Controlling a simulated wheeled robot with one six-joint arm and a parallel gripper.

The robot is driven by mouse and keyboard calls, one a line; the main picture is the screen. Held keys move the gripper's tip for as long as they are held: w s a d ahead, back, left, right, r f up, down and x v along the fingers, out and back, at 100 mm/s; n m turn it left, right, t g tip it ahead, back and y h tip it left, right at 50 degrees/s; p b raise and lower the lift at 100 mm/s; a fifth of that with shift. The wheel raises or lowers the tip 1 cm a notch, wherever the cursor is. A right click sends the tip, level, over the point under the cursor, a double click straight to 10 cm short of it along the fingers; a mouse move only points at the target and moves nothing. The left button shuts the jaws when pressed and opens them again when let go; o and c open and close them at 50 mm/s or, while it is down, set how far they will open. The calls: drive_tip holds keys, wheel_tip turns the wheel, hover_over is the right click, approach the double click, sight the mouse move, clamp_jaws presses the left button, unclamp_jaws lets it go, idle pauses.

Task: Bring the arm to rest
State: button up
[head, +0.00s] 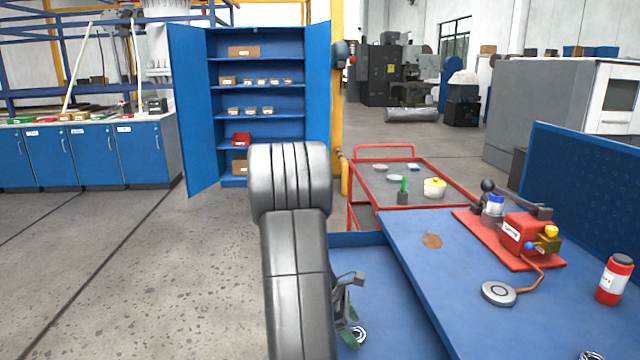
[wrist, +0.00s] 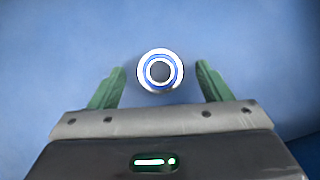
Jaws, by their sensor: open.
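My arm (head: 294,270) rises in the middle of the head view, bent at a dark grey joint. My gripper (head: 350,335) shows low beside it, over the blue surface. In the wrist view, its two green fingers (wrist: 160,70) are spread apart. A round white piece with a blue ring and a grey centre (wrist: 160,70) appears between the fingertips, with a gap on each side.
A blue bench (head: 420,240) at the right carries a red fixture (head: 524,232), a grey disc (head: 498,292) and a red-and-white bottle (head: 615,280). A red-framed cart (head: 465,190) stands behind. A blue cabinet (head: 262,100) is open at the back. The floor at left is clear.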

wheel_tip(320, 180, up, 14)
drive_tip(key=f+p, duration=0.1)
drive_tip(key=p, duration=1)
drive_tip(key=d+r+b, duration=0.1)
drive_tip(key=d+r, duration=0.3)
drive_tip(key=d, duration=1.1)
drive_tip(key=d+r+b, duration=0.2)
drive_tip(key=d+r, duration=0.3)
drive_tip(key=d, duration=1.1)
drive_tip(key=shift+w+r, duration=0.2)
drive_tip(key=shift+w, duration=0.25)
drive_tip(key=shift+a, duration=0.2)
